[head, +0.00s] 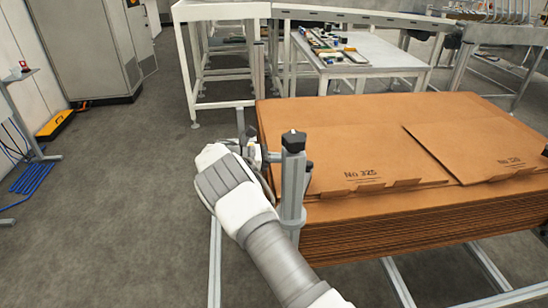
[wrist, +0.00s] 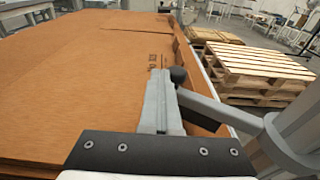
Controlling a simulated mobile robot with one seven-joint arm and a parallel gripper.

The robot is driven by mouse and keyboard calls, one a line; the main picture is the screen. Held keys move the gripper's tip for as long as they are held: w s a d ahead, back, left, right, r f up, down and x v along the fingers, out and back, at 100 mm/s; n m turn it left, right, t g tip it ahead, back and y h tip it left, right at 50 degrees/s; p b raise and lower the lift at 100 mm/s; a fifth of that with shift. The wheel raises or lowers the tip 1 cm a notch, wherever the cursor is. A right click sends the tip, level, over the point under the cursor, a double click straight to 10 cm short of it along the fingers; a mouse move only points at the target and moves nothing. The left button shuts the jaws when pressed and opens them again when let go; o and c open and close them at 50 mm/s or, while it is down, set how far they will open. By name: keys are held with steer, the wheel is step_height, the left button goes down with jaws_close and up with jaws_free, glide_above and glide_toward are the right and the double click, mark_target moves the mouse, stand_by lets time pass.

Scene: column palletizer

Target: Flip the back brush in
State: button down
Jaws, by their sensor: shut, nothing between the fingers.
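My gripper (head: 256,153) is at the left edge of the cardboard stack, beside a grey upright post with a black cap (head: 293,142). In the wrist view my gripper (wrist: 158,72) is shut and empty, its fingers pointing away over the stack's edge. A black ball knob (wrist: 178,76) on a grey bar (wrist: 207,108) is just right of the fingertips; I cannot tell whether they touch. The bar runs to a thick grey post (wrist: 297,135) at the right. No brush bristles can be made out, so I cannot tell the back brush's position.
The stack of flat brown cardboard (head: 400,115) fills the right side, on a metal frame (head: 398,282). Wooden pallets (wrist: 255,65) lie beyond the post in the wrist view. A white table with small parts (head: 370,65) stands behind. Open floor (head: 110,210) is at the left.

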steer(key=a+r, duration=0.1)
steer(key=a, duration=1)
steer(key=shift+s+r, duration=0.25)
steer(key=s+d+r+m+y+p, duration=0.1)
steer(key=s+d+r+m+y, duration=0.2)
steer(key=d+r, duration=0.25)
steer(key=s+d+r+m+g+y+p, duration=0.1)
steer(key=s+d+r+m+y, duration=0.15)
steer(key=d+r, duration=0.35)
steer(key=s+d+r+m+y+p, duration=0.2)
steer(key=s+d+r+y, duration=0.15)
steer(key=r, duration=0.45)
steer(key=s+d+r+m+t+y+p, duration=0.1)
steer(key=s+r+m+t+y+p, duration=0.35)
steer(key=s, duration=1.15)
steer(key=s+a+m+t+y, duration=0.1)
steer(key=s+m, duration=0.5)
steer(key=s, duration=0.6)
steer(key=shift+s+a+y, duration=0.35)
steer(key=shift+a+y, duration=0.35)
steer(key=shift+y, duration=0.25)
